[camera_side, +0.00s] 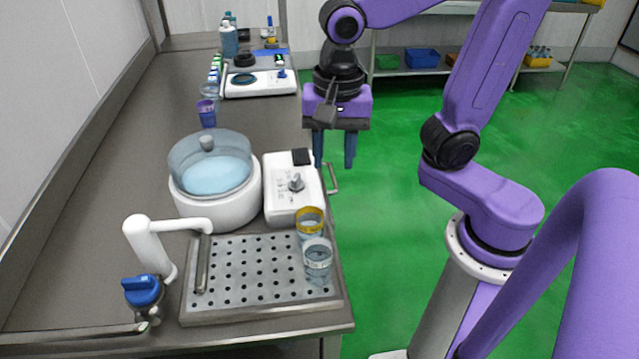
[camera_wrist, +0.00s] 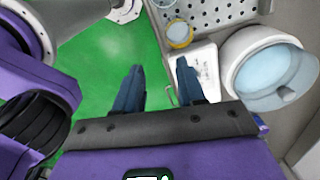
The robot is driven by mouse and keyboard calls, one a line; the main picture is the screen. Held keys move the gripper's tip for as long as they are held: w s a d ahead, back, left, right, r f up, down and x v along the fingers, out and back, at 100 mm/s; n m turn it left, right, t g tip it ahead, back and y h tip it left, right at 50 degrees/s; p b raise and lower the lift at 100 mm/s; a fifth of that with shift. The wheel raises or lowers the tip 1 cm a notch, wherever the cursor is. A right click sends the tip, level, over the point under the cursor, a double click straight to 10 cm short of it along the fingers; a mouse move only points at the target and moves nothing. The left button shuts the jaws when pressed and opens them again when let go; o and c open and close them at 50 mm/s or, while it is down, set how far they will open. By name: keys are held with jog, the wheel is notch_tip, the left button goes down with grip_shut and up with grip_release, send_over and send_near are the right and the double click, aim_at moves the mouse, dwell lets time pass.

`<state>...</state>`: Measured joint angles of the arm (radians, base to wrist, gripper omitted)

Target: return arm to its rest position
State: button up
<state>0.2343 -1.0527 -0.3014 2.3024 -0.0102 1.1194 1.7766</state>
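My gripper (camera_side: 334,150) hangs from my purple arm, just beyond the right edge of the counter, over the green floor. Its two dark blue fingers point down, stand apart and hold nothing. In the wrist view the gripper (camera_wrist: 157,85) also shows spread, empty fingers. The white machine (camera_side: 222,190) with a clear round tank stands on the counter to the left of the gripper, and its control box (camera_side: 282,204) is nearest to the fingers. No contact is visible.
A perforated drain tray (camera_side: 245,275) holds a yellow-rimmed cup (camera_side: 310,222) and a clear cup (camera_side: 318,261). A white tap (camera_side: 148,240) stands left. A purple cup (camera_side: 206,113) and a white device (camera_side: 262,84) are farther back. Open floor (camera_side: 385,230) lies right.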

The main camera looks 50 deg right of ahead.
jog(key=s+d+f+n, duration=0.2)
jog(key=s+n, duration=0.3)
jog(key=n, duration=0.6)
jog(key=s+d+f+n, duration=0.3)
jog(key=s+d+n, duration=0.1)
jog(key=n, duration=0.8)
jog(key=shift+s+n, duration=0.3)
jog(key=shift+s, duration=0.4)
jog(key=shift+r, duration=0.1)
